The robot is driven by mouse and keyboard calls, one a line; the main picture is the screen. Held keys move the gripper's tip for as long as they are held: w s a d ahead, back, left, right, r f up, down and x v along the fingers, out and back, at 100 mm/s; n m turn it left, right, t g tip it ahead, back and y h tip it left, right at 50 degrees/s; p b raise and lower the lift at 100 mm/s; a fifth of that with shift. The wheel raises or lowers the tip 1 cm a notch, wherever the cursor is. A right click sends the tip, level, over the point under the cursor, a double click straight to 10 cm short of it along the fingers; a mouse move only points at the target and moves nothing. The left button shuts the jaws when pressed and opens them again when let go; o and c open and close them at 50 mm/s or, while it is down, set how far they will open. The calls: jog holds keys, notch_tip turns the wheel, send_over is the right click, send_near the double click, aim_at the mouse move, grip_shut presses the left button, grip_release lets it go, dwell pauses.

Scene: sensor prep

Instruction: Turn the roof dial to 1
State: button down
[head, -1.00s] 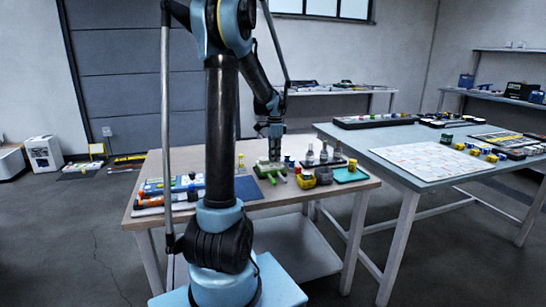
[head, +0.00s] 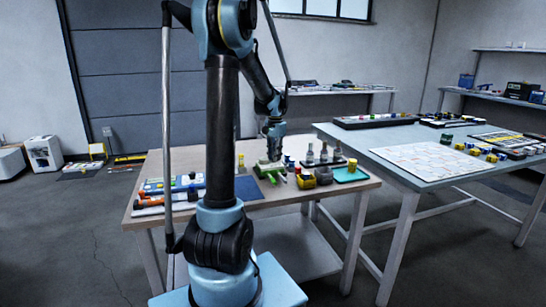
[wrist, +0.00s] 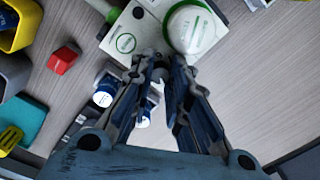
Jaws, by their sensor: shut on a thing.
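A white device (wrist: 125,35) with green ring markings lies at the top of the wrist view, with a white dome (wrist: 192,28) edged in green on its right. My gripper (wrist: 163,66) comes down at the device's near edge, below the dome. Its fingers are closed together on a small dark part, which I take to be the roof dial. The fingertips mostly hide it, and its numbers and pointer cannot be read. In the head view my gripper (head: 272,153) is low over the green items (head: 271,172) on the wooden table.
In the wrist view a red block (wrist: 64,59), a yellow bin (wrist: 22,22) and a teal tray (wrist: 25,120) lie left, with blue-and-white bottles (wrist: 104,92) beside the fingers. Bare tabletop (wrist: 255,85) is at the right. A second table (head: 400,160) stands right in the head view.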

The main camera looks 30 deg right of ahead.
jog(key=shift+w+n, duration=0.1)
jog(key=shift+n, duration=0.4)
jog(key=c, duration=1.5)
grip_release()
notch_tip(320, 180, up, 12)
jog(key=shift+f, duration=0.1)
